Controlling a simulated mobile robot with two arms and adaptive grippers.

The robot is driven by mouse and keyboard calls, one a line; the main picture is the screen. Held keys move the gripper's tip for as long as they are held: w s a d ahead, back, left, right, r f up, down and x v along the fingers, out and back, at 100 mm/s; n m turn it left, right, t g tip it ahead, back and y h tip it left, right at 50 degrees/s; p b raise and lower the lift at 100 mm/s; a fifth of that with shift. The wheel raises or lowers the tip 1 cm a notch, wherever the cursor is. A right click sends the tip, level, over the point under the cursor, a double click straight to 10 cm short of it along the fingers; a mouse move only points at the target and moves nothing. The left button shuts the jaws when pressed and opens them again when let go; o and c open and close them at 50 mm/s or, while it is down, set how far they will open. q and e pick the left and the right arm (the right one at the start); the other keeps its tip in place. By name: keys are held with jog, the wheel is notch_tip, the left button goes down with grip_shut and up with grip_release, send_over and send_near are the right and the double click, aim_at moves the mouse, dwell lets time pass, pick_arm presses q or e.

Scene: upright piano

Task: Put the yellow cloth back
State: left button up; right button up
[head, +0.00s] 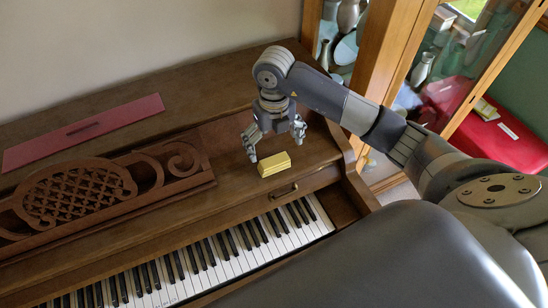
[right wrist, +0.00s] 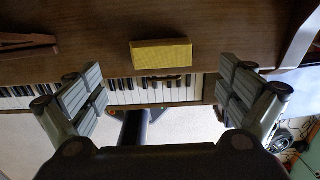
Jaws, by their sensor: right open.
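The yellow cloth (head: 274,164) is a folded block. It lies on the piano's wooden top near the right end, just behind the keys. It also shows in the right wrist view (right wrist: 161,54), ahead of the gripper and between its fingers. My right gripper (head: 275,143) is open and empty, above and just behind the cloth, with its fingers pointing down. I see no contact between the fingers and the cloth. My left gripper is not in view.
A red cloth strip (head: 84,132) lies on the piano top at the left. A carved wooden music stand (head: 80,195) is left of the yellow cloth. Piano keys (head: 190,262) run in front. A glass cabinet (head: 440,60) with vases stands behind at the right.

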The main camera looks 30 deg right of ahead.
aim_at(274, 161)
jog(key=shift+r+b, duration=0.4)
jog(key=shift+r, duration=1.9)
jog(key=shift+s+f, duration=0.1)
